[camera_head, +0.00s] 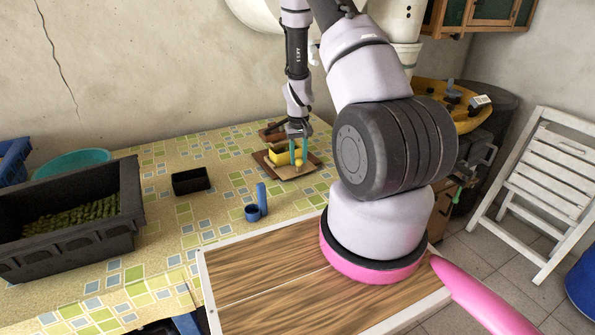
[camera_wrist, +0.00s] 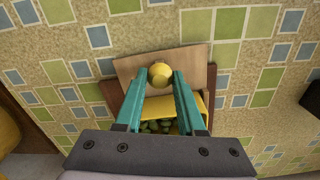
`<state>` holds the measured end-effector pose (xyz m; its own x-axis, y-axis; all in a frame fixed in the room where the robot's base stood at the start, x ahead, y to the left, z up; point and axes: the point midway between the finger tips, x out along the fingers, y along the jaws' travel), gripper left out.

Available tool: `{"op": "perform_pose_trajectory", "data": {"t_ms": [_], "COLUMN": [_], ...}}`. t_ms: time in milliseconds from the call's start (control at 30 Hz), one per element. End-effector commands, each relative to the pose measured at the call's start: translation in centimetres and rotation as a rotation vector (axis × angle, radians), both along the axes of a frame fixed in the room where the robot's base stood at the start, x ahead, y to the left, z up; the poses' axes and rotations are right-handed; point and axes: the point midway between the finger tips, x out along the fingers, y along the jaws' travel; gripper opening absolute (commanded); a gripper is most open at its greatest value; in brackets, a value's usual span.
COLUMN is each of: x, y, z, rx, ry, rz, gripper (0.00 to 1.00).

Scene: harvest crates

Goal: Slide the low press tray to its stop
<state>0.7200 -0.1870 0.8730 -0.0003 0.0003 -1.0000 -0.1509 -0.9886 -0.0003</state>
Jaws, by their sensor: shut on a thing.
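The low press tray is a yellow box holding green olives; its yellow wall (camera_head: 281,157) shows in the head view and its rim (camera_wrist: 202,101) in the wrist view. It sits on a brown wooden base (camera_head: 293,173), with a light wooden board (camera_wrist: 192,58) under its knob end. A round yellow knob (camera_wrist: 160,75) stands at the tray's end. My gripper (camera_head: 299,161) has its teal fingers (camera_wrist: 161,80) shut on this knob, one finger on each side. The join between knob and tray, and any stop, are not clearly visible.
A small black box (camera_head: 190,180) and a blue cup with a blue upright piece (camera_head: 262,196) stand on the tiled-pattern table. A large black crate (camera_head: 125,205) of green fruit is at left.

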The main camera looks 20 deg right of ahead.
Motion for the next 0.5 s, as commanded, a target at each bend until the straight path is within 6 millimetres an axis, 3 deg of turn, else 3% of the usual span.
{"op": "perform_pose_trajectory", "data": {"t_ms": [500], "x": [2.2], "y": [0.2], "z": [0.0], "rx": [-0.001], "ry": [-0.003], "rz": [0.001], "gripper": [0.0]}}
